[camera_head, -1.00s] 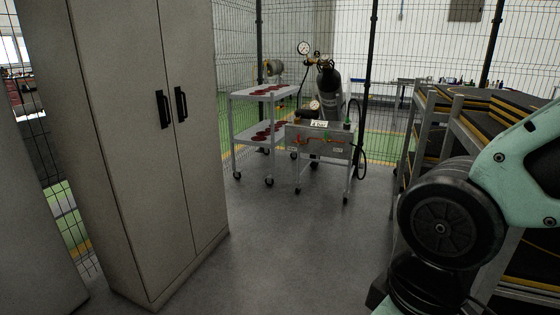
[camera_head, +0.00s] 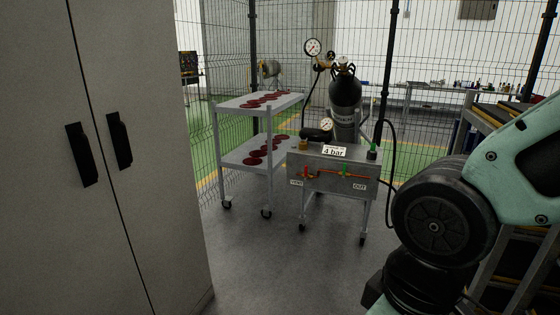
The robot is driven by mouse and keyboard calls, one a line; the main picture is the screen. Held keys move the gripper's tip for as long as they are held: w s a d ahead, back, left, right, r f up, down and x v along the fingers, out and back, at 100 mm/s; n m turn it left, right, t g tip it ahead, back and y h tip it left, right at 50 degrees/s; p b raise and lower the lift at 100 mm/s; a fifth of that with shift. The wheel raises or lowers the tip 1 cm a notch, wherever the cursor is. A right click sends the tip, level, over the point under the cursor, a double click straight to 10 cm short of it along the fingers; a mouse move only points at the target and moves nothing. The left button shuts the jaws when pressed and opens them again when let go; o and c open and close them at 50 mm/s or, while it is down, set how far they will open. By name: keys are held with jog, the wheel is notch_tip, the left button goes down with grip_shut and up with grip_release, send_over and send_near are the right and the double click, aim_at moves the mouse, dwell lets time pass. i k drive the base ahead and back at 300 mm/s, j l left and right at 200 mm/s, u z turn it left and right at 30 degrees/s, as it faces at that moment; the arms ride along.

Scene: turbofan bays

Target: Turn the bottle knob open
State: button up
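A dark gas bottle (camera_head: 345,92) stands upright behind a grey wheeled test cart, in the middle of the head view. On its top is a small light valve knob (camera_head: 343,63); it is too small to tell whether it is open or shut. A round white pressure gauge (camera_head: 313,47) sits left of the bottle's top, and a second gauge (camera_head: 326,124) sits lower, above the cart. My arm shows at the right, well apart from the bottle. My gripper is outside the picture.
The grey test cart (camera_head: 334,168) carries a "4 bar" label and coloured valve handles. A two-shelf trolley (camera_head: 226,154) with dark red discs stands left of it. A tall cabinet (camera_head: 165,200) fills the left. Shelving stands at right. The floor (camera_head: 262,262) between is clear.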

aim_at(343, 61)
jog(key=i+z, duration=0.15)
jog(key=i, duration=0.45)
jog(key=i+j+z, duration=0.2)
jog(key=i, duration=0.4)
jog(key=i+z, duration=0.15)
jog(key=i, duration=0.55)
jog(key=i+j+z, duration=0.1)
jog(key=i, duration=0.6)
